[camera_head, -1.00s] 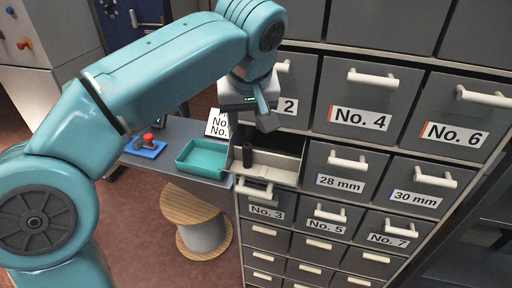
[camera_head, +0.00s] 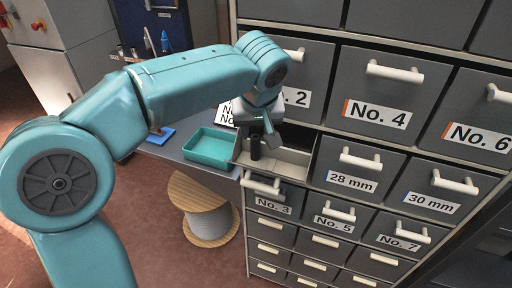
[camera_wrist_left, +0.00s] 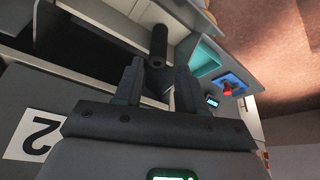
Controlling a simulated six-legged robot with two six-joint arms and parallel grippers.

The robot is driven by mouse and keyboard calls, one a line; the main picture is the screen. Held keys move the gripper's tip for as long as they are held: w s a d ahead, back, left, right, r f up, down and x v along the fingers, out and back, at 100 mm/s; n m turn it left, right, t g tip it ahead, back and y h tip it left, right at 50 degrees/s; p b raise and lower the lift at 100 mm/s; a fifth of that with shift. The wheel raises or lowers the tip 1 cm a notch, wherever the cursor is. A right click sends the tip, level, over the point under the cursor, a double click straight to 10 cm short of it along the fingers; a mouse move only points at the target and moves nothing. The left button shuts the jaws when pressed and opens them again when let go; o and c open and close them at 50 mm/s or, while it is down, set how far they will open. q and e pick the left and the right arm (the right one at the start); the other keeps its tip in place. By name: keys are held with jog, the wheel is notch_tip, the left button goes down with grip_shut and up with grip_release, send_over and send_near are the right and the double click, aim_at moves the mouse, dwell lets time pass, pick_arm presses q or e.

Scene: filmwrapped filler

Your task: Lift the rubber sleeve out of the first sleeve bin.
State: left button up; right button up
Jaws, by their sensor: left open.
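The rubber sleeve (camera_head: 255,149) is a black cylinder standing in the pulled-out light-walled bin (camera_head: 291,163), near its left end. In the left wrist view the sleeve (camera_wrist_left: 158,44) lies just beyond my left fingertips, roughly in line with the gap between them. My left gripper (camera_head: 267,138) is close above and beside the sleeve in the head view. In the left wrist view its two dark fingers (camera_wrist_left: 158,72) are apart with nothing between them. I cannot tell whether a finger touches the sleeve. My right gripper is in neither view.
A teal tray (camera_head: 212,148) sits on the grey side surface left of the bin. A blue block with a red part (camera_wrist_left: 230,84) lies beyond it. Closed drawers (camera_head: 352,172) with handles flank the bin. A wooden-flanged spool (camera_head: 205,208) stands below.

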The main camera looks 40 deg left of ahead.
aim_at(255, 138)
pick_arm(q)
jog(key=shift+a+f, duration=0.25)
jog(key=shift+f, duration=0.05)
jog(key=x, duration=0.2)
jog(key=w+x, duration=0.1)
jog(key=x, duration=0.1)
jog(key=shift+f+p, duration=0.25)
jog(key=shift+p, duration=0.15)
jog(key=shift+s+a, duration=0.1)
jog(key=shift+s, duration=0.05)
grip_shut()
